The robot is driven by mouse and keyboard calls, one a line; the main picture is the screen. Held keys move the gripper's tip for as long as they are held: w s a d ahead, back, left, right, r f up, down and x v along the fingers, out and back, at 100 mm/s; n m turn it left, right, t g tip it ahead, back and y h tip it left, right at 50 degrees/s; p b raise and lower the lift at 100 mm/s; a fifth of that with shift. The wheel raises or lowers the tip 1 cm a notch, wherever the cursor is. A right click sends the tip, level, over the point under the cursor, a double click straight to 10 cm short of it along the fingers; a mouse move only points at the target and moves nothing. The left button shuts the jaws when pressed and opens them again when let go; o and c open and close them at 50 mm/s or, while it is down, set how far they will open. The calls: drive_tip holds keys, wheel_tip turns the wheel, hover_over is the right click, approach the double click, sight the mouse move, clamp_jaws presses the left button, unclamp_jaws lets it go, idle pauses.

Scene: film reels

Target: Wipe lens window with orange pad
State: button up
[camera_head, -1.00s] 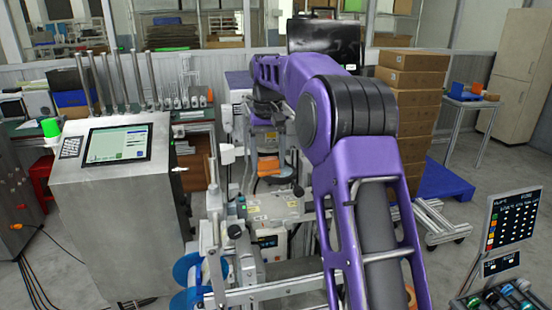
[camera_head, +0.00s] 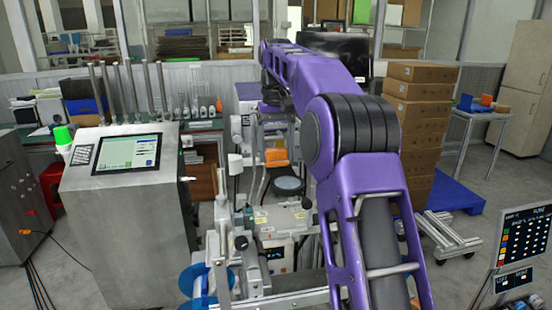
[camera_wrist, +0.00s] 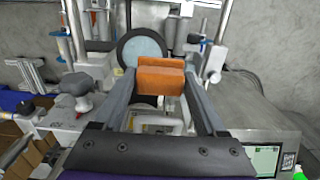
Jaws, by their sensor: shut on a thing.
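My gripper (camera_wrist: 160,82) is shut on the orange pad (camera_wrist: 160,78), a block held between the two fingertips. The pad also shows in the head view (camera_head: 276,156), below my wrist. The lens window (camera_wrist: 143,50) is a round, pale blue disc with a dark rim, just beyond the pad in the wrist view. In the head view the lens window (camera_head: 289,184) lies just below the pad in the picture, with its face mostly uncovered. The pad looks apart from the window, but the exact gap cannot be told.
The machine (camera_head: 275,220) around the lens window has posts, knobs and rails close to my gripper. A steel console with a screen (camera_head: 127,152) stands at the left. Stacked cartons (camera_head: 418,110) stand at the right behind my arm.

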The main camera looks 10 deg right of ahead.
drive_tip(key=shift+r, duration=0.15)
drive_tip(key=shift+r, duration=1.45)
